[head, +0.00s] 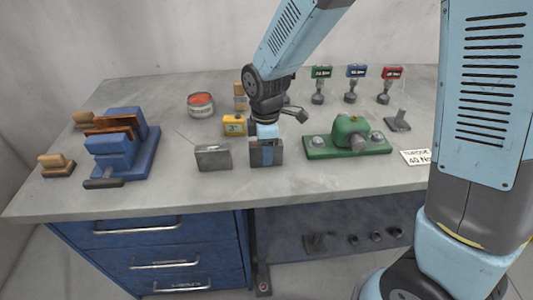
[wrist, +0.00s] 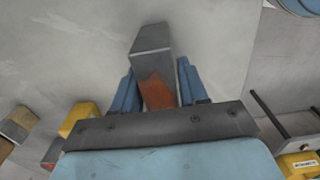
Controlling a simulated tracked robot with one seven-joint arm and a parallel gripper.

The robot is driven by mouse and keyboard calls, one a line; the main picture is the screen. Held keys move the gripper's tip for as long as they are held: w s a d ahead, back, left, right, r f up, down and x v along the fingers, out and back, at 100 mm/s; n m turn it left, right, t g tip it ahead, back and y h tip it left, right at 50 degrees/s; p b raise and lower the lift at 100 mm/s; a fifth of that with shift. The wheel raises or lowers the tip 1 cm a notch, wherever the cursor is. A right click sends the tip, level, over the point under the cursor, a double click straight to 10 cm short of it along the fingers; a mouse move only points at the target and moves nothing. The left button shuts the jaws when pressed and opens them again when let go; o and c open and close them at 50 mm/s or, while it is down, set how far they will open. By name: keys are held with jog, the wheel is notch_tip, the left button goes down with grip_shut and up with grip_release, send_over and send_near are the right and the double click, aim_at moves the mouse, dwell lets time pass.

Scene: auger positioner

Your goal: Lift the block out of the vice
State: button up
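The blue vice (head: 124,160) stands at the left of the bench, with reddish-brown faces between its blue jaws. No grey block shows between those faces. My gripper (head: 267,153) points down near the middle of the bench, well to the right of the vice. A grey block (head: 278,154) is between its blue fingers and partly hidden by the near finger. In the wrist view the block (wrist: 152,45) sits between the fingers of my gripper (wrist: 156,85), grey at the end and rust-orange on one face. The fingers look closed on it. Whether it touches the bench is unclear.
A similar grey block (head: 213,158) stands just left of my gripper. A yellow box (head: 234,125) and a red-topped tin (head: 200,104) are behind. A green fixture (head: 348,140) is to the right. Wooden pieces (head: 56,165) lie beside the vice. The bench's front strip is clear.

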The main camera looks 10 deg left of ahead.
grip_shut()
jog(key=shift+r, duration=0.1)
dwell(0.9)
